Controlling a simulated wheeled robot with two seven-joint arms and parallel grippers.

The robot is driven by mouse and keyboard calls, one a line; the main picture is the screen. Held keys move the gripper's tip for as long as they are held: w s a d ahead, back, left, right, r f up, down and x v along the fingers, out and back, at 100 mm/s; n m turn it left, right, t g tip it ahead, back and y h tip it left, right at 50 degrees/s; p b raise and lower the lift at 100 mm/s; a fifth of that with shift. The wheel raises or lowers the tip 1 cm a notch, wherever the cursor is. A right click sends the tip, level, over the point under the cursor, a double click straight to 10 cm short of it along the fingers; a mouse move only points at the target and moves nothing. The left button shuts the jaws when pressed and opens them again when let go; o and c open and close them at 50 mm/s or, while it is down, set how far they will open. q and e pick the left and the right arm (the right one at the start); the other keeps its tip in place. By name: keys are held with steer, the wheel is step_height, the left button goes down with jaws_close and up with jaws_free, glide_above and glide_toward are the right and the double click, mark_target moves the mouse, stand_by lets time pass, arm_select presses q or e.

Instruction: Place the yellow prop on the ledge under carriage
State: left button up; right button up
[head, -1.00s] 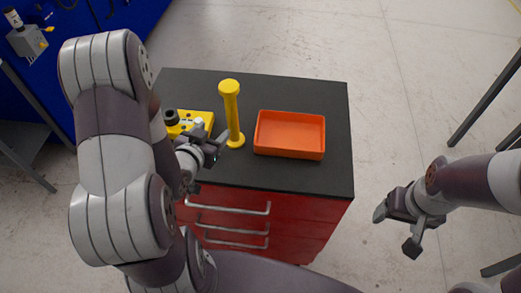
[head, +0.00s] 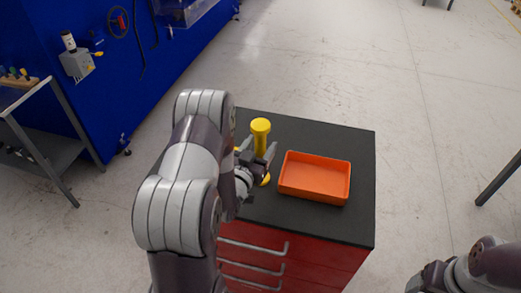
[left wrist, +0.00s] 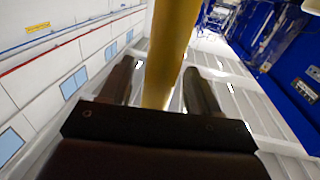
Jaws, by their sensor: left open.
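The yellow prop (head: 261,128), a post with a wide round top and base, stands upright on the black top of a red drawer cabinet. My left gripper (head: 262,162) is open at the prop's lower shaft, with its fingers either side of it. In the left wrist view the yellow shaft (left wrist: 170,50) runs between the two dark fingers (left wrist: 155,88); contact cannot be told. My right gripper (head: 428,277) shows only partly at the bottom right edge, its fingertips unclear. I cannot make out the carriage or its ledge.
An empty orange tray (head: 314,195) lies on the cabinet top (head: 350,143), right of the prop. A large blue machine (head: 110,70) stands at the back left, with a grey side table (head: 55,145) near it. The floor between machine and cabinet is clear.

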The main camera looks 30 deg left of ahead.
arm_select(q)
steer(key=shift+w, duration=0.2)
steer(key=shift+s, duration=0.15)
jaws_close()
steer(key=shift+r, duration=0.1)
